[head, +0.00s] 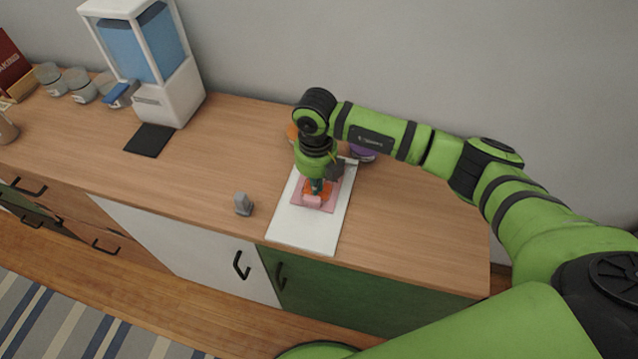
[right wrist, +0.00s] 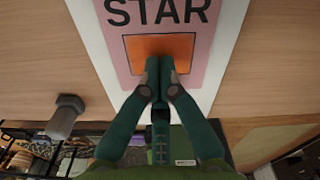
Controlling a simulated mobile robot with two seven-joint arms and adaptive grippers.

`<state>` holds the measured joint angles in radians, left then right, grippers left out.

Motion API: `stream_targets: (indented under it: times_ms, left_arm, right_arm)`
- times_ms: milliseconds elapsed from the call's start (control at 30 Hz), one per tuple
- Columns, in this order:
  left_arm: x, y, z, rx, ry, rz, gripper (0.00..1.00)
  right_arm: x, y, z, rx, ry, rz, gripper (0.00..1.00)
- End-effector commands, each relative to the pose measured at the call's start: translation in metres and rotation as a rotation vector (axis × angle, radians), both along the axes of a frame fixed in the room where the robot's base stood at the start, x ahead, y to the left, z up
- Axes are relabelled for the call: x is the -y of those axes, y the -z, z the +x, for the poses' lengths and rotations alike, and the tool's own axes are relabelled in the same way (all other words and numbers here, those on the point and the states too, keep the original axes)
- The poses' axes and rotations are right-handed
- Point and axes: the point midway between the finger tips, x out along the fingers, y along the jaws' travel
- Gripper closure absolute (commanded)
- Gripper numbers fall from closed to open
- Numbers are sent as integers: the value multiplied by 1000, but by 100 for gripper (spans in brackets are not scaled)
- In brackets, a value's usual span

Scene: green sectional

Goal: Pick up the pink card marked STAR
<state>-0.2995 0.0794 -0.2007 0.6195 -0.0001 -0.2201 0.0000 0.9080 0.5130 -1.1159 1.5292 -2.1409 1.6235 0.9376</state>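The pink card (right wrist: 205,62) lies on a white board (head: 305,234) on the counter. In the right wrist view it shows the black word STAR above an orange square. The card also shows in the head view (head: 329,206), partly hidden by my right gripper. My right gripper (right wrist: 160,72) points down over the card. Its fingertips are together over the lower part of the orange square, with nothing visible between them. I cannot tell whether they touch the card. A small light pink patch (head: 312,201) shows beside the fingers. My left gripper is not in view.
A small grey object (head: 243,204) stands left of the board; it also shows in the right wrist view (right wrist: 64,117). A purple item (head: 363,154) and an orange item (head: 292,132) are behind my right gripper. A white and blue dispenser (head: 168,85) and jars (head: 80,85) stand far left.

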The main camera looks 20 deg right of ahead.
Motion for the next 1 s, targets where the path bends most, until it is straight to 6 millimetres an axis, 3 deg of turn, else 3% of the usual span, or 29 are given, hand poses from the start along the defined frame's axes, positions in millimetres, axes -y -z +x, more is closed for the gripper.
stream_targets:
  times_ms: [1000]
  left_arm:
    - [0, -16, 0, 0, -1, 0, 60]
  right_arm:
    - [-19, 0, -29, -1, -2, 0, 100]
